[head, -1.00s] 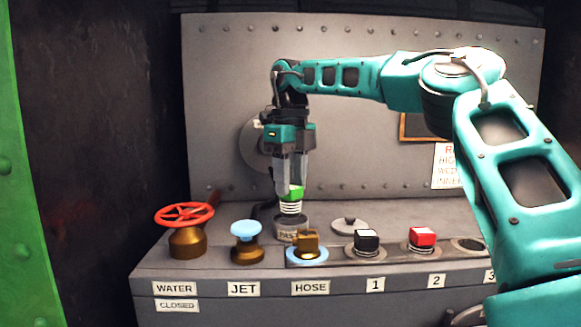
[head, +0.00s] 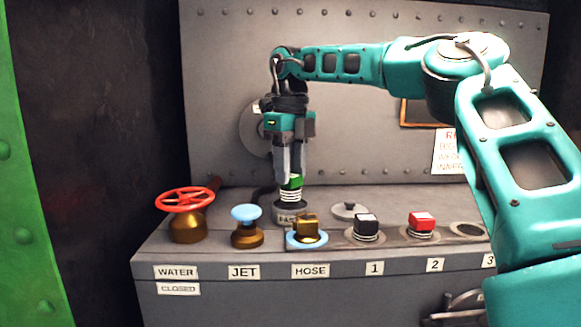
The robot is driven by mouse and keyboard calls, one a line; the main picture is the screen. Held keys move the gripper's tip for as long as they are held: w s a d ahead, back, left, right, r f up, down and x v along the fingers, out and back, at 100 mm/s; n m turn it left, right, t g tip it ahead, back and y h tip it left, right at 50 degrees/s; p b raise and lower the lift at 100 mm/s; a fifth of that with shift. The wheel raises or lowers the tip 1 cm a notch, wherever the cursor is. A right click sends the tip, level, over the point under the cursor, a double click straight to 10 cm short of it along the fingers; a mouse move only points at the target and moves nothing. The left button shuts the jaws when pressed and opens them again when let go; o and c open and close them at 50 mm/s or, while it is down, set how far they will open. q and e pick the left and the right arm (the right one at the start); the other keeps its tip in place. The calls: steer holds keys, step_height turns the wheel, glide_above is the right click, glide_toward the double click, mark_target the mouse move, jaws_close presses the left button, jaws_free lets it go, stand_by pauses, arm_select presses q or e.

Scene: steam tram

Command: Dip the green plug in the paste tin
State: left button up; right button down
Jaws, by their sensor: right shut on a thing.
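My right gripper (head: 291,172) is shut on the green plug (head: 293,184). The plug is upright, with its pale ridged lower part (head: 290,197) pointing down. The paste tin (head: 285,217) stands on the console directly below, a short dark tin with a partly covered label. The plug's lower end is at the tin's mouth; I cannot tell whether it touches the paste, and the tin's inside is hidden. My left gripper is not in view.
A brass block on a blue ring (head: 305,237) stands just in front of the tin. A round lid (head: 349,211) lies to its right.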

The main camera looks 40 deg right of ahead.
mark_target(291, 175)
steer(key=shift+f, duration=0.5)
stand_by(1.8)
steer(key=shift+r, duration=3.55)
